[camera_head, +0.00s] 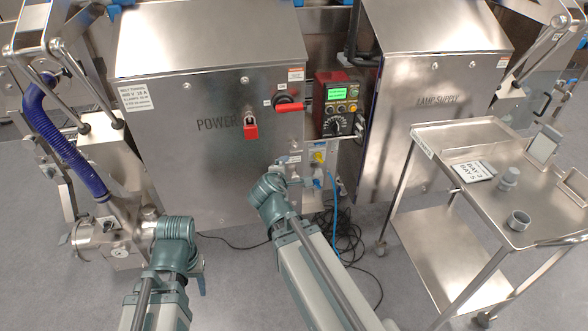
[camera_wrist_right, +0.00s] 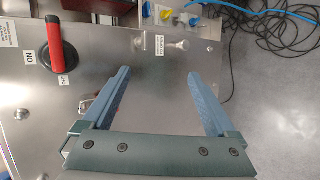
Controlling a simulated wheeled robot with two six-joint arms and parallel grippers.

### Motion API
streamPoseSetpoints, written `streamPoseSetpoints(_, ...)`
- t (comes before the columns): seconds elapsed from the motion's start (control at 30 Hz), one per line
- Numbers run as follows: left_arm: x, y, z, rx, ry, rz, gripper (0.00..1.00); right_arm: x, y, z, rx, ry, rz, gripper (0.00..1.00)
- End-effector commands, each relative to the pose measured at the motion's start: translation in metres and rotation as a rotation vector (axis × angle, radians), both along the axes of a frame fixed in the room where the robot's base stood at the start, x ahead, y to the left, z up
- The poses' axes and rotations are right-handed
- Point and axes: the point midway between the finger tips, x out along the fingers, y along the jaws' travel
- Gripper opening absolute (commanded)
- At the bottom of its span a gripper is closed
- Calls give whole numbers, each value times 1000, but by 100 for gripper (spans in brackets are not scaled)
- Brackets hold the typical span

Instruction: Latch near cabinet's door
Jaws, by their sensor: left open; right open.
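The nearer steel cabinet marked POWER (camera_head: 190,160) stands at left centre with its front panel flush. It carries a red rotary handle (camera_head: 288,106) and a red padlock (camera_head: 250,130) on a hasp. In the right wrist view the red handle (camera_wrist_right: 56,44) lies at upper left and a small silver knob (camera_wrist_right: 181,45) sits beside a label. My right gripper (camera_wrist_right: 157,78) is open and empty in front of the panel. Its left finger mostly hides the padlock. My left gripper (camera_head: 201,284) is low at the left; its fingers are mostly hidden behind its wrist.
A LAMP SUPPLY cabinet (camera_head: 430,110) stands to the right, with a red meter box (camera_head: 336,104) between the cabinets. A steel cart (camera_head: 455,150) holds grey cups and a card. Black cables (camera_head: 345,240) lie on the floor. A blue hose (camera_head: 55,140) runs at left.

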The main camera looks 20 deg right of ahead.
Motion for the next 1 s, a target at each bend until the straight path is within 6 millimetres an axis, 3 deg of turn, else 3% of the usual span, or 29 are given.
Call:
streamPoseSetpoints(0.03, 0, 0, -37, 1, 0, -1, 50, 8, -20, -21, -117, -18, 52, 92)
streamPoseSetpoints(0.2, 0, 0, -93, 2, -1, -2, 50, 28, -61, -25, -558, -25, 260, 92)
streamPoseSetpoints(0.4, 1, 1, -151, 3, -2, -3, 50, 37, -83, -45, -1058, 57, 486, 92)
streamPoseSetpoints(0.5, 1, 1, -170, 4, -2, -4, 50, 38, -86, -58, -1247, 108, 578, 92)
streamPoseSetpoints(0.7, 1, 1, -188, 5, -2, -5, 50, 37, -87, -74, -1458, 176, 691, 92)
streamPoseSetpoints(1.0, 1, 1, -187, 5, -2, -5, 50, 37, -87, -74, -1495, 188, 713, 92)
